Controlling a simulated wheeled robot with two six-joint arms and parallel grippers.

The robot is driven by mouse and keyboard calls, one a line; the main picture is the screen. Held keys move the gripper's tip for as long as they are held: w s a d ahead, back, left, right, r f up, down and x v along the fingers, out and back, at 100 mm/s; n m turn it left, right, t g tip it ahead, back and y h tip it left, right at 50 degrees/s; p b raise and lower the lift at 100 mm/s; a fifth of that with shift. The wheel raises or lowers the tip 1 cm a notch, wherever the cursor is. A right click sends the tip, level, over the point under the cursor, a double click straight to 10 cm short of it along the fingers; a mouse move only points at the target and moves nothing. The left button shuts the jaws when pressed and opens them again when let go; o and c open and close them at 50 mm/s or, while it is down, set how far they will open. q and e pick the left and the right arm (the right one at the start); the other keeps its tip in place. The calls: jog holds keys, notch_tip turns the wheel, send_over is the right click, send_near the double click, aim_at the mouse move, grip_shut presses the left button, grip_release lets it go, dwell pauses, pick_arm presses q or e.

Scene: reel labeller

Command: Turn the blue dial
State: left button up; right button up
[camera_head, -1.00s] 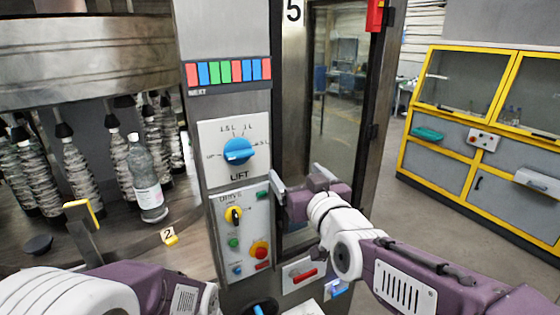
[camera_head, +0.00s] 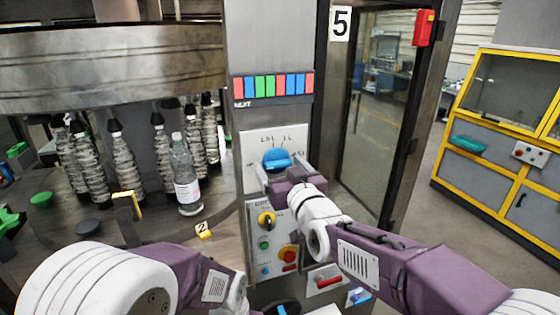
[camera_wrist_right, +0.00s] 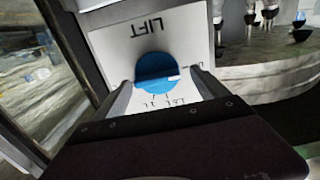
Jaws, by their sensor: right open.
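The blue dial (camera_head: 277,159) sits on a white plate (camera_head: 290,138) on the grey control column. In the right wrist view the dial (camera_wrist_right: 156,72) lies between and just beyond the fingertips, with the printed word LIFT and a white mark on its handle visible. My right gripper (camera_head: 282,172) is open in front of the dial's lower part in the head view. In the right wrist view its two fingers (camera_wrist_right: 162,90) stand on either side of the dial, and I cannot tell whether they touch it. My left arm shows at the lower left, but its gripper is not visible.
A row of coloured tiles (camera_head: 273,85) is above. A bottle (camera_head: 185,178) stands on the machine table to the left. A glass door (camera_head: 385,110) is to the right.

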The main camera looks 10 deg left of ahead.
jog(key=shift+s+d, duration=0.1)
jog(key=shift+d, duration=0.1)
jog(key=shift+d+r, duration=0.1)
jog(key=shift+d, duration=0.1)
jog(key=c, duration=0.8)
jog(key=shift+s, duration=0.1)
jog(key=c, duration=0.6)
jog(key=shift+o, duration=0.2)
